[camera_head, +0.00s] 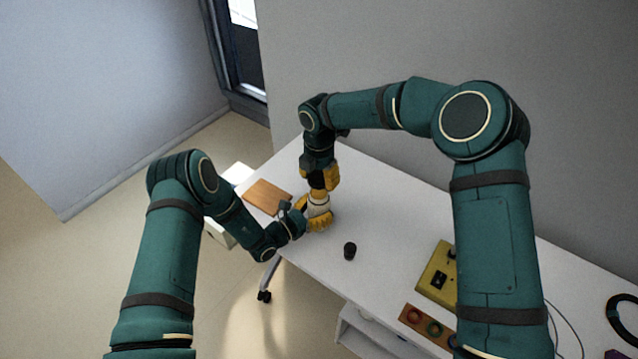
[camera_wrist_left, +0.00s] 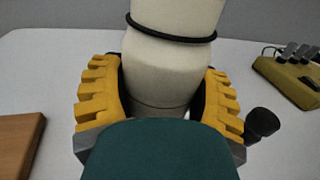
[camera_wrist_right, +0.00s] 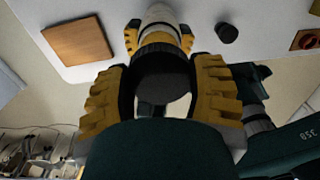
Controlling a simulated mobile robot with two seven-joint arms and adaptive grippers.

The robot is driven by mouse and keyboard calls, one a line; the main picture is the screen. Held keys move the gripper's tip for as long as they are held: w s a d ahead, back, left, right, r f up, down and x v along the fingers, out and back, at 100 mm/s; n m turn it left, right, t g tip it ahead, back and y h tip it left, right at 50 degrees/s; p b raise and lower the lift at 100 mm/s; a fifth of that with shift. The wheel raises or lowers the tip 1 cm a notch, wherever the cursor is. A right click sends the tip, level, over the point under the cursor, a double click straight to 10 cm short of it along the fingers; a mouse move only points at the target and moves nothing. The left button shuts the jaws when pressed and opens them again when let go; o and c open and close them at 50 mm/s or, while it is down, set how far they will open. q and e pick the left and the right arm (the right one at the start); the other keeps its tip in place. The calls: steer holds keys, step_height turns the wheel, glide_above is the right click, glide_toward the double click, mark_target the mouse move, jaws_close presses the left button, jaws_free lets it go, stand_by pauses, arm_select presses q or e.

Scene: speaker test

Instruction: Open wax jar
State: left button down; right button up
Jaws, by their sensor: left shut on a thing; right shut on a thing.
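The wax jar (camera_head: 319,199) is cream-coloured and stands above the white table near its left end. My left gripper (camera_head: 318,222) is shut around its lower body. In the left wrist view the jar (camera_wrist_left: 165,75) fills the space between the yellow fingers, with a black ring around it higher up. My right gripper (camera_head: 322,180) is just above the left one, pointing down. In the right wrist view its fingers (camera_wrist_right: 162,90) are shut on a dark round part, which looks like the jar's top. Whether that part is apart from the jar is hidden.
A brown wooden board (camera_head: 266,196) lies left of the jar. A small black cylinder (camera_head: 350,251) stands to its right. A yellow box (camera_head: 437,275) and a brown strip with coloured rings (camera_head: 428,330) are further right. The white table (camera_head: 390,215) is clear between.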

arm_select(q)
jaws_free()
steer(key=shift+a, duration=0.1)
steer(key=v, duration=1.2)
steer(key=shift+r, duration=0.1)
